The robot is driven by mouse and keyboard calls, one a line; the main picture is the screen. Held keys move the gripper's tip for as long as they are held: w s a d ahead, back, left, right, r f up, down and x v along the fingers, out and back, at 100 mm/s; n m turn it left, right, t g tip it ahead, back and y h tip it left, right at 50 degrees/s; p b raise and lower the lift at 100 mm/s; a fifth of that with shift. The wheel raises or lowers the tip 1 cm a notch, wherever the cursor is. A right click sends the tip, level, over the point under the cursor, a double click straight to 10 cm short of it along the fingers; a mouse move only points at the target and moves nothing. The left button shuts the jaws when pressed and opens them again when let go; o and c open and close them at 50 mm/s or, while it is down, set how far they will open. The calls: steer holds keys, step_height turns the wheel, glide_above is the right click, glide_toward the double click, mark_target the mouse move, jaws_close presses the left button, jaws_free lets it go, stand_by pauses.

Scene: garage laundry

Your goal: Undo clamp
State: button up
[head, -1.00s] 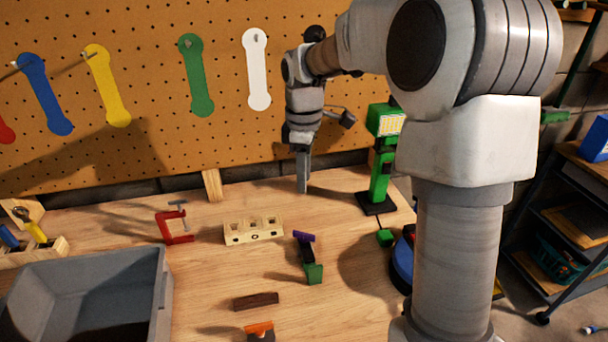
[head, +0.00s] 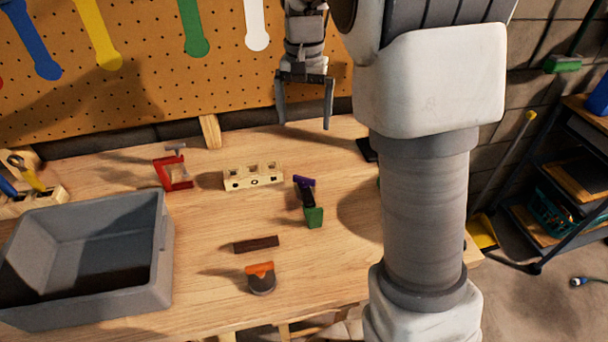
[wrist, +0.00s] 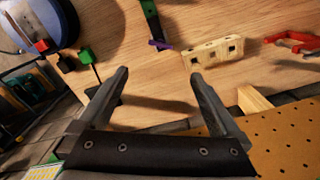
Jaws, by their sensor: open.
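A red C-shaped clamp (head: 175,180) with a grey screw and bar stands on the workbench, left of a pale wooden block with holes (head: 252,177). In the wrist view the clamp (wrist: 291,38) is at the right edge, partly cut off. I cannot tell whether it grips anything. My gripper (head: 304,127) is open and empty, above the back of the bench near the pegboard, to the right of the clamp and apart from it. In the wrist view its two fingers (wrist: 160,73) are spread wide over bare wood.
A purple, black and green tool (head: 308,203), a dark bar (head: 256,244) and an orange-topped scraper (head: 261,278) lie on the bench. A grey bin (head: 160,262) stands at front left. The pegboard (head: 150,95) rises behind. Bare wood lies between them.

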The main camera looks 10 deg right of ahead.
steer(key=m, duration=0.1)
steer(key=b, duration=0.2)
glide_toward(304, 178)
step_height(304, 178, down, 9)
steer(key=shift+r, duration=0.15)
steer(key=shift+c, duration=0.3)
